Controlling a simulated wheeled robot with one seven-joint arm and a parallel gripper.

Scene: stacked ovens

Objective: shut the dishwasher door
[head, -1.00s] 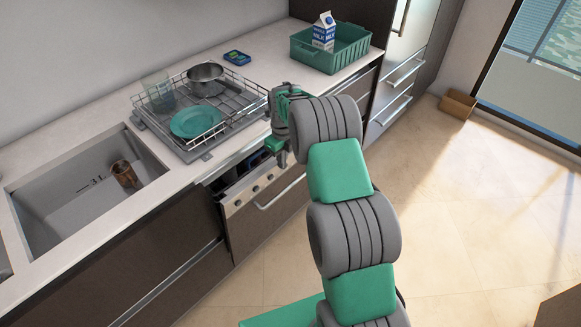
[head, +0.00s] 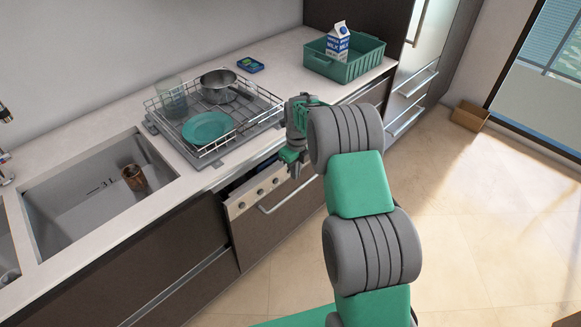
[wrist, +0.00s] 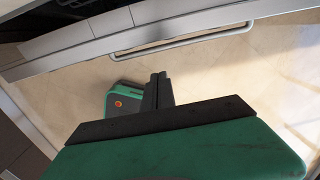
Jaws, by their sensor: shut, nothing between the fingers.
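The dishwasher door (head: 275,218) is a dark panel with a pale strip of knobs on top and a bar handle. It stands slightly ajar, with a dark gap between its top edge and the counter. My gripper (head: 294,170) is by the door's upper right part, just below the counter edge; whether it touches the door is unclear. In the wrist view, the closed fingers of my gripper (wrist: 158,80) hold nothing, and the door (wrist: 150,12) with its handle runs across the top.
A dish rack (head: 240,132) with a pot (head: 217,88), plate (head: 208,127) and glass stands on the counter above. A green crate (head: 350,70) with a milk carton (head: 338,42) is farther back. A sink (head: 90,200) is at left.

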